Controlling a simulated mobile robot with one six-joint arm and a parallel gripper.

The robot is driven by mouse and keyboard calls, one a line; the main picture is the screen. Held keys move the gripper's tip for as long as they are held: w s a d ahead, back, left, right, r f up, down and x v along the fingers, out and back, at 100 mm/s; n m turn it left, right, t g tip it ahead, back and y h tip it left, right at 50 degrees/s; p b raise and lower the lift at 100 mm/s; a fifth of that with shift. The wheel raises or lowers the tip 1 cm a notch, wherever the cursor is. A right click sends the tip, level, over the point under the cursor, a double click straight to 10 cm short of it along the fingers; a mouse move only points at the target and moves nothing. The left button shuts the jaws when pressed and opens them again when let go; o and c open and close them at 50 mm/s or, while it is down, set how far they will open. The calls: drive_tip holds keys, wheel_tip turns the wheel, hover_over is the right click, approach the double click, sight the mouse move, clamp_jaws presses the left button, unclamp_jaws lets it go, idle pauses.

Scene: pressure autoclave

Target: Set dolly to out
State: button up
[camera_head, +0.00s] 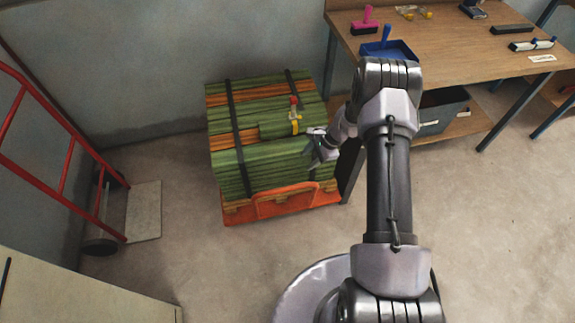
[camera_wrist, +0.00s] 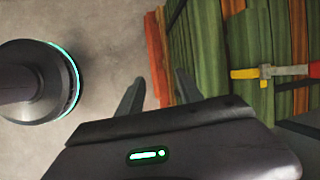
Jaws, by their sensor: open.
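A low orange dolly (camera_head: 240,213) stands on the floor under a strapped stack of green and orange boards (camera_head: 242,160). Its orange handle bar (camera_head: 287,201) is at the front edge. In the wrist view an orange edge (camera_wrist: 156,55) runs along the stack, just beyond the fingertips. My gripper (camera_head: 315,155) is open and empty, by the right front part of the stack in the head view. Its two spread fingers (camera_wrist: 160,88) show in the wrist view with nothing between them. I cannot tell whether it touches the stack.
A wooden workbench (camera_head: 460,60) with tools and a blue dustpan (camera_head: 388,48) stands right of the stack. A red hand truck (camera_head: 70,165) stands at the left wall. A pale cabinet top (camera_head: 60,285) fills the lower left. The floor in front of the dolly (camera_head: 220,265) is clear.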

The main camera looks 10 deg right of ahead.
drive_tip(key=m, duration=0.1)
approach(289, 188)
drive_tip(key=b+x, duration=0.7)
drive_tip(key=x, duration=0.2)
drive_tip(key=shift+b, duration=0.3)
clamp_jaws()
drive_tip(key=shift+d, duration=0.1)
idle(0.5)
